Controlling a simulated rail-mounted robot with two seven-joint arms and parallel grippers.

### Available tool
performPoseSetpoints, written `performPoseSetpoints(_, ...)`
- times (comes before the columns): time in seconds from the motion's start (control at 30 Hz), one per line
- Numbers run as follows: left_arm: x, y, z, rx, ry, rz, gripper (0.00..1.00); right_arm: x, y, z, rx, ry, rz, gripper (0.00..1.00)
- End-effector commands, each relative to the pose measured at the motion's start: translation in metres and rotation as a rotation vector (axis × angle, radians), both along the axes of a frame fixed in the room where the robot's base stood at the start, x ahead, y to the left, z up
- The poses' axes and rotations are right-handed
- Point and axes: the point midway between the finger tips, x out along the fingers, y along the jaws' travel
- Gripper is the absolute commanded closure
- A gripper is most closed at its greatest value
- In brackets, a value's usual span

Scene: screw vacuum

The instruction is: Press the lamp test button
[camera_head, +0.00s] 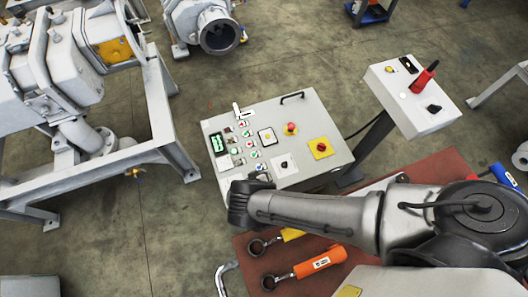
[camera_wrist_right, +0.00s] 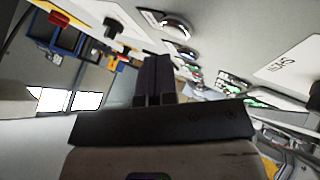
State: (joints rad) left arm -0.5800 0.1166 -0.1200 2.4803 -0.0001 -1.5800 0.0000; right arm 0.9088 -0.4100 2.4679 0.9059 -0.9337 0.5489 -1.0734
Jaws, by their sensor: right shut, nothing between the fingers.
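The control panel (camera_head: 305,105) is a light grey box with a sloped face in the middle of the head view. Its face carries several small red, green and white buttons, a green display (camera_head: 217,143) and a blue button (camera_head: 261,167). The labels are too small to tell which is the lamp test button. My right gripper (camera_wrist_right: 153,62) is shut and empty in the wrist view, close to the panel face. A chrome-ringed round button (camera_wrist_right: 175,29) shows just beyond its fingertips; I cannot tell any contact. In the head view my right arm's dark wrist hides the fingers. My left gripper is out of view.
A red mushroom button (camera_head: 290,128) and a red knob on a yellow plate (camera_head: 321,148) sit on the panel. A smaller grey console (camera_head: 425,112) stands to the right. Orange-handled (camera_head: 320,262) and yellow-handled tools lie on a brown mat below. Grey machinery stands left.

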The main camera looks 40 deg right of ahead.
Motion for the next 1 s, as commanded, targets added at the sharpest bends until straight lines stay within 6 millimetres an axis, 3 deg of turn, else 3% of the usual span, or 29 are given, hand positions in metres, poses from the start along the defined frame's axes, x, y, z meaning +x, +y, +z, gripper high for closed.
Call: performPoseSetpoints(1.0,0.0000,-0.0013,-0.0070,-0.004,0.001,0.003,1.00,0.0000,0.0002,-0.0098,0.000,0.000,0.000,1.00)
